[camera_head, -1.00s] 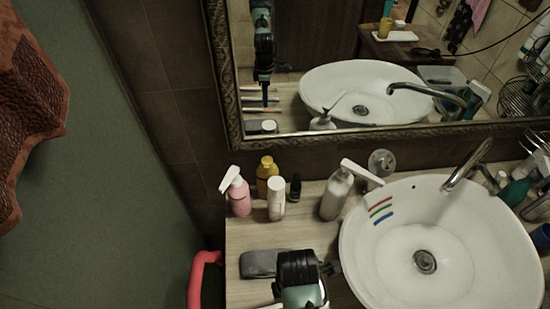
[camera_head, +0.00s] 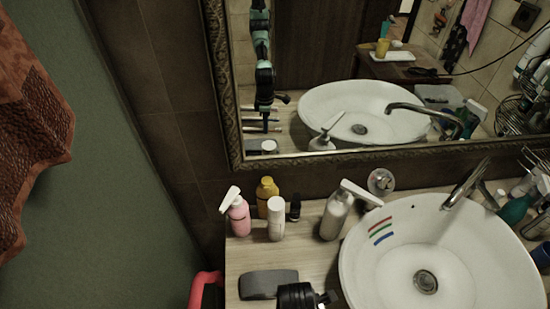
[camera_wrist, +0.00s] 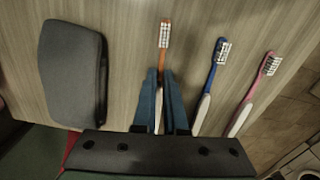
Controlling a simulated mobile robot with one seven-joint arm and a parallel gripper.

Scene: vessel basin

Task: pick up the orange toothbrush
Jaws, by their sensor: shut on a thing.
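In the wrist view the orange toothbrush (camera_wrist: 165,38) lies along the wood-look counter, its white-bristled head beyond my fingertips. My gripper (camera_wrist: 160,75) is shut on the toothbrush, its two blue fingers on either side of the handle. I cannot tell whether the brush touches the counter. In the head view only a dark part of my wrist shows at the bottom edge; the fingertips and the toothbrush are hidden there.
A blue toothbrush (camera_wrist: 213,72) and a pink one (camera_wrist: 256,84) lie to the right of my gripper. A grey case (camera_wrist: 72,72) lies to the left. A white basin (camera_head: 372,275) is at the right.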

